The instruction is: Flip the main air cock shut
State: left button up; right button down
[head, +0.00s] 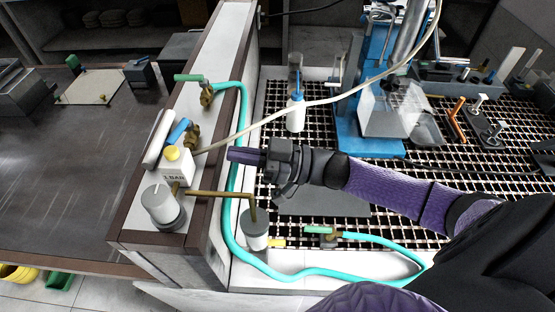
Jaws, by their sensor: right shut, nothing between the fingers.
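A brass cock with a blue lever (178,131) sits on the white ledge, behind a white box with a yellow knob (172,165). A brass cock with a green lever (190,78) stands farther back on the ledge, joined to a turquoise hose. Another green-levered cock (320,231) lies near the grating's front edge on the same hose. No label shows which is the main air cock. My right gripper (232,155) reaches in from the right, shut and empty. Its tips point left, over the turquoise hose and apart from the blue lever. My left gripper is out of view.
A grey-topped cylinder (161,206) and a brass pipe (222,194) stand at the ledge's front. A cream hose (300,104) crosses above the grating. A white bottle (296,112) and a blue machine (362,135) stand beyond my arm. The dark bench (75,180) is mostly clear.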

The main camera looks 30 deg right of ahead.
jog(key=s+d, duration=0.1)
jog(key=s, duration=0.1)
jog(key=s+d+f, duration=0.1)
jog(key=s+d, duration=0.1)
jog(key=shift+d+f, duration=0.1)
jog(key=shift+d, duration=0.15)
